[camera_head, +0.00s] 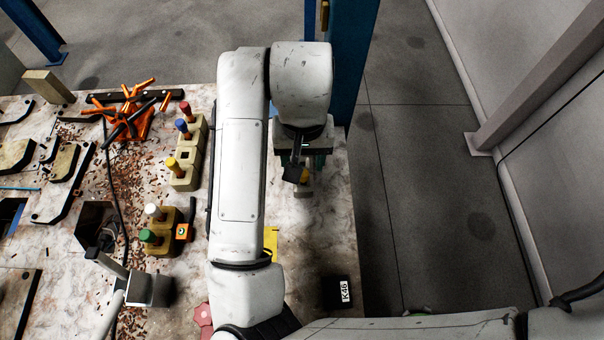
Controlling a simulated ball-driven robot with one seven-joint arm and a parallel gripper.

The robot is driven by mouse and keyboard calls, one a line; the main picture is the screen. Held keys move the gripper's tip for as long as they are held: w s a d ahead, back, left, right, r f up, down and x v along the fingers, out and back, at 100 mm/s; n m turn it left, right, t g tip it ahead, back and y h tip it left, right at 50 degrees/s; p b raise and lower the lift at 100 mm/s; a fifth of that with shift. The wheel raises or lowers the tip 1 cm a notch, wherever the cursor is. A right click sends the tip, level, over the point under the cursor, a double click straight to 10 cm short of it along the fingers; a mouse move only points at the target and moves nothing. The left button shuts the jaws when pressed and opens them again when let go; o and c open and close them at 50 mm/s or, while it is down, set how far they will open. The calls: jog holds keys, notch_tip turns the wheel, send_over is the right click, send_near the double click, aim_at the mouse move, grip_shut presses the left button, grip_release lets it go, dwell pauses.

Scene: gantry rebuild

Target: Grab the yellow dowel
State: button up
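My gripper (297,170) points down over the right part of the table, below the white arm. Its fingers are dark and small, and I cannot tell whether they are open or shut. A yellow-topped dowel (172,163) stands upright in a pale wooden block (185,182) left of my arm, clearly apart from my gripper.
Red (187,108) and blue (182,126) dowels stand behind the yellow-topped one. White (154,211) and green (149,237) dowels stand nearer. An orange clamp-like object (136,119) lies at the back left. A blue post (350,60) rises behind the gripper. A black labelled box (341,292) lies near the table's right edge.

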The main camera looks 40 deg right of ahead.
aim_at(303, 181)
jog(key=shift+s+f, duration=0.1)
jog(key=shift+f, duration=2.55)
grip_shut()
